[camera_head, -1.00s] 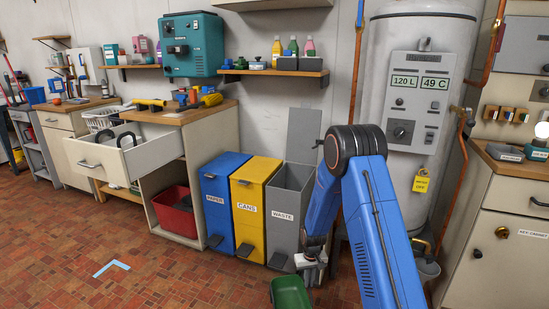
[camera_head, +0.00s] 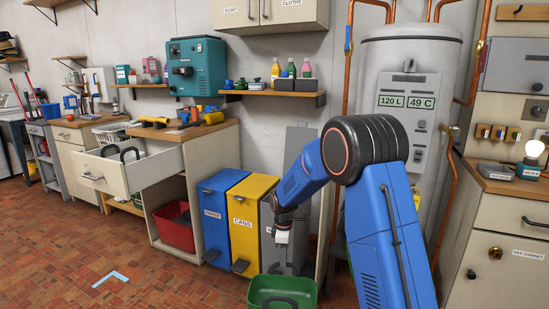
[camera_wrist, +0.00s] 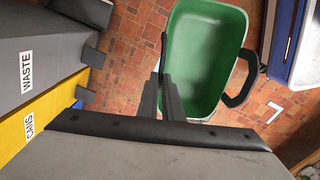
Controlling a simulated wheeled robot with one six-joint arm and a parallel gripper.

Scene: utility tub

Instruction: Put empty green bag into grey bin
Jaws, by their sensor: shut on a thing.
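The green bag (camera_head: 282,293) is an open-topped, stiff-looking container with a dark handle. Its inside looks empty in the wrist view (camera_wrist: 205,60). My gripper (camera_head: 281,256) is shut on its rim and holds it in front of the bins, at the picture's bottom edge. The gripper's dark fingers (camera_wrist: 168,88) meet the bag's near wall in the wrist view. The grey bin (camera_head: 299,240) stands behind my gripper, its grey lid (camera_head: 299,140) raised against the wall. My arm hides much of it. Its WASTE label shows in the wrist view (camera_wrist: 27,72).
The yellow CANS bin (camera_head: 243,225) and blue PAPER bin (camera_head: 213,225) stand left of the grey bin. A drawer (camera_head: 125,175) stands pulled out further left, above a red crate (camera_head: 175,232). The tiled floor at left is clear. A water heater (camera_head: 405,70) stands right.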

